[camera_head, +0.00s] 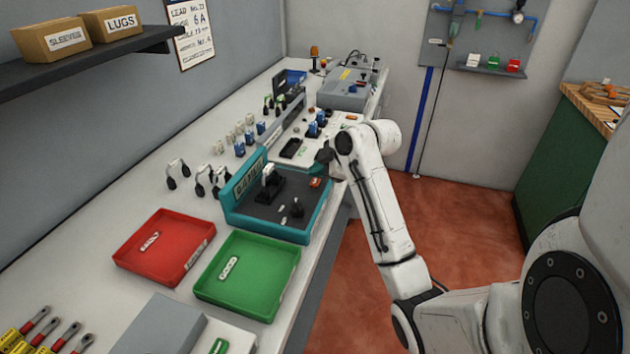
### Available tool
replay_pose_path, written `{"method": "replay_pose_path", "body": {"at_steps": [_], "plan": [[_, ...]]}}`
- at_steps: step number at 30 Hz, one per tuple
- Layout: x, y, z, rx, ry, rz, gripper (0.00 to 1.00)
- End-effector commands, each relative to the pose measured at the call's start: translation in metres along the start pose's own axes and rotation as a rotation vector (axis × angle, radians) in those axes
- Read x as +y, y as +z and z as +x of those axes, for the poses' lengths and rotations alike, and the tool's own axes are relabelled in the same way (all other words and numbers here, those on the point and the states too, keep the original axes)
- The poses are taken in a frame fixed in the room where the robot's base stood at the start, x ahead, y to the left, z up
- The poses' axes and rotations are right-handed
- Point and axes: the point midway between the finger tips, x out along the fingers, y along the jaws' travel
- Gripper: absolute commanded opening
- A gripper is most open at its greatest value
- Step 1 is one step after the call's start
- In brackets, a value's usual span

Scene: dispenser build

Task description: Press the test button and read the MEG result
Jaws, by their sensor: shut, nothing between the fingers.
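A teal tester (309,234) with a dark top panel stands on the white bench. Its back edge carries a label or display strip (248,178) whose characters are too small to read surely. A white-and-dark part (268,176) stands upright on the panel, with small loose-looking pieces near it. A small orange-red part (315,182), possibly the test button, sits at the panel's far right corner. My gripper (324,157) is small, dark and shut, with nothing seen in it. It is just beyond and above the orange-red part; I cannot tell whether they touch.
A red tray (136,262) and a green tray (220,305) stand in front of the tester. Dark-ended loops (178,172) and small blue and white parts stand left and behind. A grey machine (343,95) stands farther back. Open red floor lies right of the bench.

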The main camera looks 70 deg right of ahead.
Motion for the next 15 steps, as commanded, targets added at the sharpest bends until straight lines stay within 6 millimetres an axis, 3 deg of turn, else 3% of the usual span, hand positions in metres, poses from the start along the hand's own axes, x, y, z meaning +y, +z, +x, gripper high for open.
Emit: {"method": "replay_pose_path", "body": {"at_steps": [15], "plan": [[0.021,-0.021,-0.029,0.000,0.000,-0.001,0.00]]}}
